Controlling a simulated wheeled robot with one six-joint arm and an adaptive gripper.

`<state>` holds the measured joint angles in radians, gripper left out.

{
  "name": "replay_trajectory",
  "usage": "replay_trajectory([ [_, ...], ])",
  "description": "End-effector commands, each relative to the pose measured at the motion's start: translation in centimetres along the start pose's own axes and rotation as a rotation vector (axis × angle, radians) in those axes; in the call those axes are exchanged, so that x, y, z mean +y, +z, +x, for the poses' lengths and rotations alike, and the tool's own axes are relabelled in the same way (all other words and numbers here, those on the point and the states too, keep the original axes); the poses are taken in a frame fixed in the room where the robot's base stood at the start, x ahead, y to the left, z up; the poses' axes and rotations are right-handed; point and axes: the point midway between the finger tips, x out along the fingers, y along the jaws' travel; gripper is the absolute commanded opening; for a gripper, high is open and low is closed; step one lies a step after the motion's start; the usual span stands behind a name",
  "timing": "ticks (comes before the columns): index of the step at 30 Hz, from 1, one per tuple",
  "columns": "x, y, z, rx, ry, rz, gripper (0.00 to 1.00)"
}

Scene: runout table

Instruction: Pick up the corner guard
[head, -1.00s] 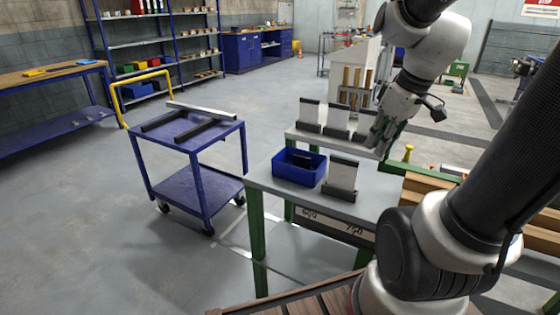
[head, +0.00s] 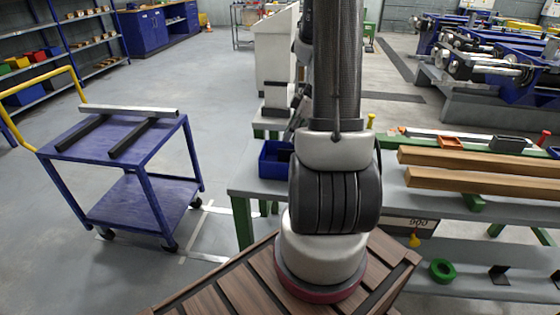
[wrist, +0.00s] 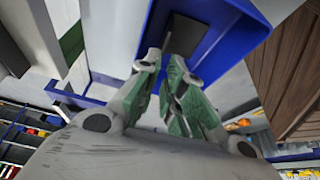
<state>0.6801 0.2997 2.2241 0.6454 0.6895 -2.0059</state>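A blue bin (head: 268,165) stands on the grey table, partly hidden behind my arm. A dark piece, which looks like the corner guard (wrist: 190,38), is inside the bin in the wrist view. My gripper (wrist: 164,64) points into the bin, with its green-padded fingertips close together at the near end of the dark piece. A thin light strip shows between the tips. Whether they touch or grip the piece cannot be made out. In the head view my arm hides the fingertips.
A blue cart (head: 120,143) with dark and grey bars stands left. Timber beams (head: 480,160) lie on the right of the table. Dark angle pieces lie behind the beams (head: 508,144) and on a low surface (head: 498,275), near a green ring (head: 442,271). White upright panels stand behind the bin.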

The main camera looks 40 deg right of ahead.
Motion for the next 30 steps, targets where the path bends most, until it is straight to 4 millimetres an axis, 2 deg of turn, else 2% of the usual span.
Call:
replay_trajectory([
  [9,0.0,1.3,4.5,-0.002,-0.005,0.002,0.1],
  [13,0.1,1.2,6.1,-0.002,-0.003,0.001,0.1],
  [21,0.1,1.2,6.5,-0.003,0.001,0.0,0.1],
  [24,0.1,1.2,6.5,-0.003,0.001,0.0,0.0],
  [30,0.1,1.2,6.5,-0.003,0.001,0.0,0.0],
])
